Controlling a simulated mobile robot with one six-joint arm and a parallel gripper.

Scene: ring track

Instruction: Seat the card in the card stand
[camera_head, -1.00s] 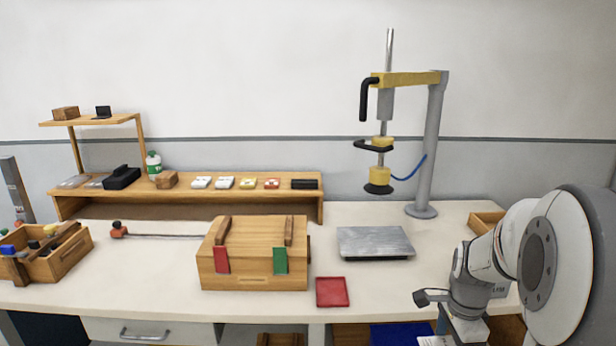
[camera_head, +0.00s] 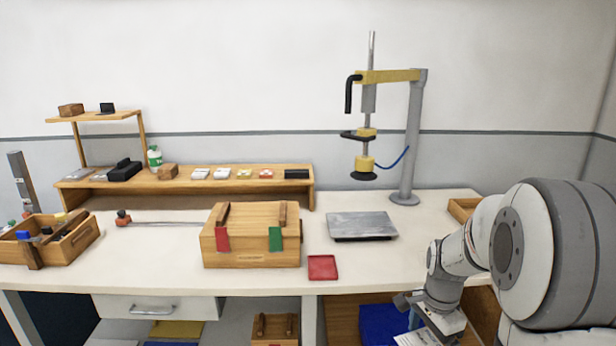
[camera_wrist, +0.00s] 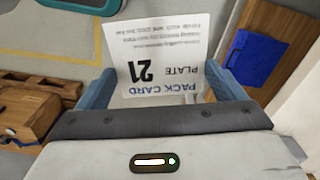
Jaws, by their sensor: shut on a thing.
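My gripper (camera_wrist: 160,78) is shut on a white printed card (camera_wrist: 157,45). The card stands between the two blue fingers and its print, "PACK CARD PLATE 21", reads upside down in the wrist view. In the head view the card (camera_head: 414,339) shows only in part at the bottom edge, with my gripper (camera_head: 440,322) low in front of the bench, at the right. I cannot surely tell which thing is the card stand; a small black object (camera_head: 107,107) on the raised shelf at the left may be it, well away from the card.
The bench (camera_head: 170,275) carries a wooden box (camera_head: 250,250) with red and green tabs, a red tray (camera_head: 322,267), a grey plate (camera_head: 362,226) and a press (camera_head: 412,140). A tool crate (camera_head: 70,250) stands at the left. Blue bins sit below.

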